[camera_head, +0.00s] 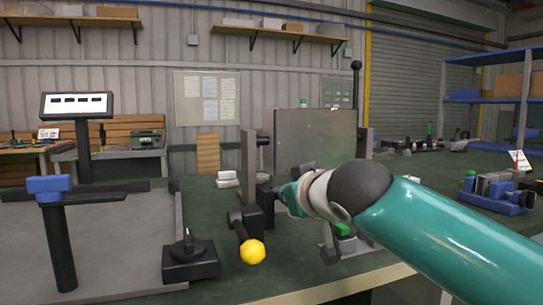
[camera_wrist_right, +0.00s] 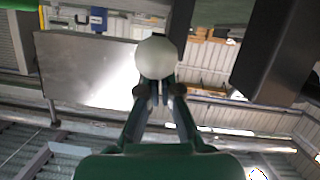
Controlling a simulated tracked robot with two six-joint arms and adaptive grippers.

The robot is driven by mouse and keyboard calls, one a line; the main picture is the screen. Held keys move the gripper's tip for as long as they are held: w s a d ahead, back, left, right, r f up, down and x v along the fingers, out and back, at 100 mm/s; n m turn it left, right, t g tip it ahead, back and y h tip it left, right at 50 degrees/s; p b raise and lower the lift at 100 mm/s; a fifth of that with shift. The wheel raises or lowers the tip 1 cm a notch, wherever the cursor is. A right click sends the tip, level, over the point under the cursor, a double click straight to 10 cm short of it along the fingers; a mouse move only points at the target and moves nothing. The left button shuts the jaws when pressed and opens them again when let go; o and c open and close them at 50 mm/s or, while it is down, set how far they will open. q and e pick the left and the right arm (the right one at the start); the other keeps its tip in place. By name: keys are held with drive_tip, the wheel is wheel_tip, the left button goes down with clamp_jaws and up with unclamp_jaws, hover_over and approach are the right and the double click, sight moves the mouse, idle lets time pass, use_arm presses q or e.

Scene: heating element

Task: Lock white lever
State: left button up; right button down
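A white ball knob (camera_wrist_right: 157,57), which looks like the end of the white lever, sits at the fingertips of my right gripper (camera_wrist_right: 160,92) in the right wrist view. The knob covers the fingertips, so I cannot tell whether they grip it or only touch or overlap it. In the head view my teal right arm reaches in from the right, and its gripper (camera_head: 285,198) is largely hidden near the dark fixture left of centre. The white knob cannot be made out there. My left gripper is not in view.
A yellow-knobbed lever (camera_head: 252,251) and a black block with a short post (camera_head: 190,258) stand at the front. An upright grey panel (camera_head: 316,140) rises behind my right gripper. A blue-topped post (camera_head: 50,187) stands at left. Bare green tabletop shows around the fixture.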

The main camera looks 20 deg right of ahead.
drive_tip(key=shift+f, duration=0.5)
drive_tip(key=shift+r, duration=0.15)
wheel_tip(320, 180, up, 5)
drive_tip(key=p, duration=0.4)
drive_tip(key=f+v, duration=0.1)
drive_tip(key=v, duration=0.8)
drive_tip(key=shift+s+a, duration=0.45)
drive_tip(key=shift+s, duration=0.1)
